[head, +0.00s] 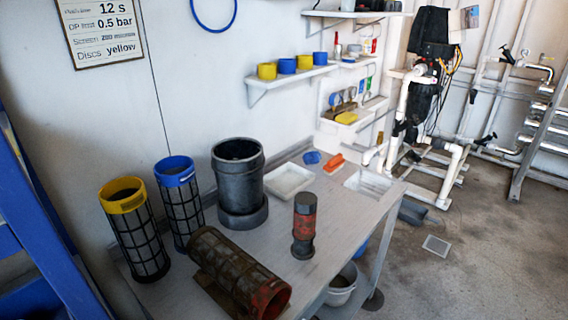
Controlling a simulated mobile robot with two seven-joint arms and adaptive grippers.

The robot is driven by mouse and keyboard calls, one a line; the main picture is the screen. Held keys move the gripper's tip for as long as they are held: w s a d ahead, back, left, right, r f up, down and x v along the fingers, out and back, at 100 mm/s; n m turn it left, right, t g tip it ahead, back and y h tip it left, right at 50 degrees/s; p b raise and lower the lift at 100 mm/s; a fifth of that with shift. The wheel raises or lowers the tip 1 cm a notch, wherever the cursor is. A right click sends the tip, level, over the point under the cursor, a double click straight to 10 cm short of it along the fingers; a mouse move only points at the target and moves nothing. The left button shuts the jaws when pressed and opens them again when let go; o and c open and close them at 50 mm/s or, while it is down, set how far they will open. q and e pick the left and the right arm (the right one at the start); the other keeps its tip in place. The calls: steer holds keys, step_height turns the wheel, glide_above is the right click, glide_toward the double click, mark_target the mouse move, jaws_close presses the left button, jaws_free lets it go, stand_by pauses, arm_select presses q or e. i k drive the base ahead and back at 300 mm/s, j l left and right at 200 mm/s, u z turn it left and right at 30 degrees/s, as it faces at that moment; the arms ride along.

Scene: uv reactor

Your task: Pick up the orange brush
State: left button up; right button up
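An orange object, which looks like the orange brush (334,161), lies near the far end of the grey workbench (330,240). It is small in the head view, so its bristles cannot be made out. Neither of my grippers is in view.
A white tray (289,181), a black canister (238,175) and a red-and-black cylinder (304,226) stand on the bench. Mesh filters with yellow (134,230) and blue (180,200) tops stand left; a dirty filter (235,272) lies in front. Open floor (450,285) is right.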

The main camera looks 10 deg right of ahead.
mark_target(335, 162)
steer(key=i+l+u, duration=0.1)
steer(key=l+u, duration=1.15)
steer(key=l, duration=0.15)
steer(key=l+u, duration=0.45)
